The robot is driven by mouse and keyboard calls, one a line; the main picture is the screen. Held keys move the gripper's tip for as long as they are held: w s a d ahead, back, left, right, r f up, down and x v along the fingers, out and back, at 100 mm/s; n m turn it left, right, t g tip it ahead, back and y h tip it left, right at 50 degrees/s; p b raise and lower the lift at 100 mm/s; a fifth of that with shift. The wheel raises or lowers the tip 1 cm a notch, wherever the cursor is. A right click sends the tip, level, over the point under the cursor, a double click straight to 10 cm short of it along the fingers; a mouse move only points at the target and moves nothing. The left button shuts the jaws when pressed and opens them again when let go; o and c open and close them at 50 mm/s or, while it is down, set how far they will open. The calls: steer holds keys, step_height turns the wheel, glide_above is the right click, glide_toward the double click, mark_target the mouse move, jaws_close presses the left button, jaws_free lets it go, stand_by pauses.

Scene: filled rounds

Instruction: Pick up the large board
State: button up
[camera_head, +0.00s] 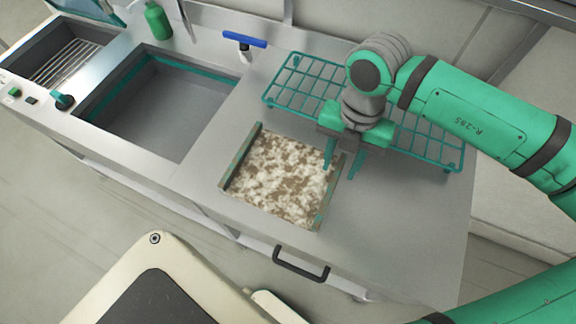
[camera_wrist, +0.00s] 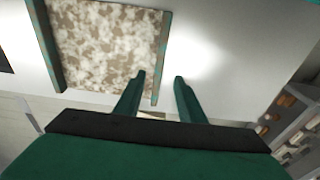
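The large board (camera_head: 283,178) lies flat on the grey counter, with a mottled brown and white surface and green raised strips along its left and right sides. My gripper (camera_head: 343,163) is open above the board's right side in the head view. In the wrist view the board (camera_wrist: 106,45) fills the upper left, and my gripper (camera_wrist: 158,78) has its fingers apart. I cannot tell the exact height.
A teal wire rack (camera_head: 297,83) stands behind the board, partly under my arm. A sink basin (camera_head: 160,105) is to the left, with a green bottle (camera_head: 157,20) and a blue-handled tool (camera_head: 244,41) behind. A dark handle (camera_head: 301,264) is on the counter front. Counter right of the board is clear.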

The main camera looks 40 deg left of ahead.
mark_target(331, 188)
steer(key=f, duration=0.1)
steer(key=s+f, duration=0.1)
steer(key=f, duration=0.1)
steer(key=shift+s+d+f, duration=0.15)
steer(key=shift+d+f, duration=0.05)
steer(key=shift+s+f, duration=0.15)
steer(key=shift+f, duration=2.35)
jaws_close()
